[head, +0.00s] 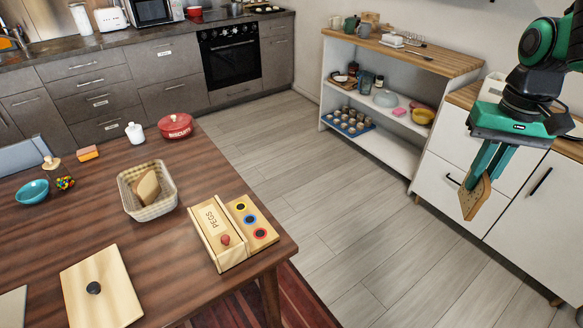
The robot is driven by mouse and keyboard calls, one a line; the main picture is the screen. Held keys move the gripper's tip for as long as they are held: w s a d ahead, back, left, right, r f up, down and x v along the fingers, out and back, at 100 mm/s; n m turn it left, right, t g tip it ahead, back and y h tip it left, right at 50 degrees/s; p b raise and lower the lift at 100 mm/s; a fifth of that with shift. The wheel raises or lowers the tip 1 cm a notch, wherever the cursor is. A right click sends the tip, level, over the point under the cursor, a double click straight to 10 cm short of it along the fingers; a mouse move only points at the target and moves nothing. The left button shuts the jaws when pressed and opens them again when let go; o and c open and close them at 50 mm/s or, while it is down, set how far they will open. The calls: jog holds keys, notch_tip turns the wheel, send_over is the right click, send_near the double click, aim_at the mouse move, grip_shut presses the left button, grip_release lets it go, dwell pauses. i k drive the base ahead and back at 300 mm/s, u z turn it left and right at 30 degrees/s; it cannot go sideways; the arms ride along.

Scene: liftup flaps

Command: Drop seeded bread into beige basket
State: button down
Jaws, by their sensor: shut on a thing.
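My gripper (489,164) is at the right of the head view, shut on a slice of seeded bread (474,197). The slice is brown with a darker crust and hangs tilted below the fingers, in the air in front of the white cabinet. The beige basket (130,197) stands on the wooden table at the left, with a checked cloth lining. Another slice of bread (147,187) leans inside it. My gripper is well to the right of the basket, beyond the table's edge.
On the table (200,285) are a wooden pegs box (216,232), a red biscuits tin (175,126), a white jar (135,132), a teal bowl (32,192) and a wooden board with a black knob (101,289). Open floor (345,225) lies between table and white shelf unit (365,145).

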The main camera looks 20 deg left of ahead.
aim_at(172, 194)
jog(key=u, duration=0.05)
jog(key=k, duration=0.2)
jog(key=u, duration=1.6)
jog(key=i, duration=1)
jog(key=u, duration=0.05)
